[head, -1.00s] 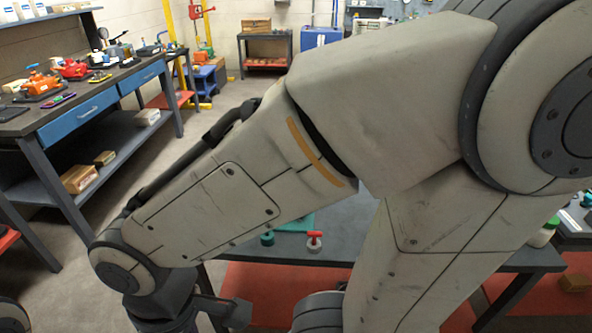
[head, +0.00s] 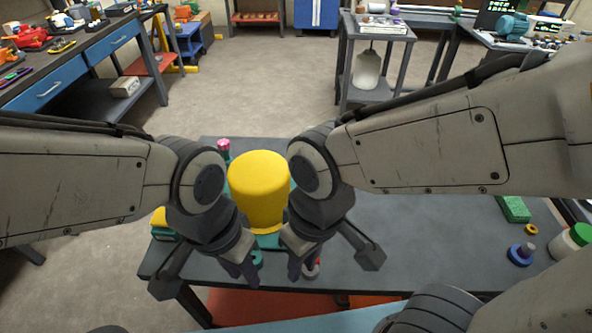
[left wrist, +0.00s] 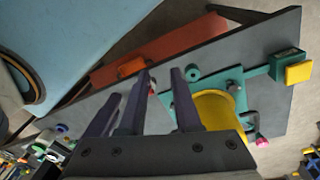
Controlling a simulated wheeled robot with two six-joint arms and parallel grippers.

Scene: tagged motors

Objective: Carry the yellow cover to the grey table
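The yellow cover (head: 258,185) stands upright at the left part of the near grey-topped table (head: 420,245), on or over a teal plate (head: 268,241). In the left wrist view the cover (left wrist: 216,108) shows beside the fingers, partly hidden by my gripper body. My left gripper (head: 243,272) is at the cover's front left, pointing down; its dark fingers show apart in the wrist view (left wrist: 160,85), with nothing seen between them. My right gripper (head: 301,266) is at the cover's front right; its finger gap is unclear. Whether either arm touches the cover is hidden.
A red-topped piece (head: 312,268) is close by the right fingers. A pink-topped piece (head: 223,148) stands behind the cover. A green block (head: 513,208), a blue piece (head: 520,253) and a white jar (head: 572,243) are at the right. A small grey stand (head: 347,65) is farther back.

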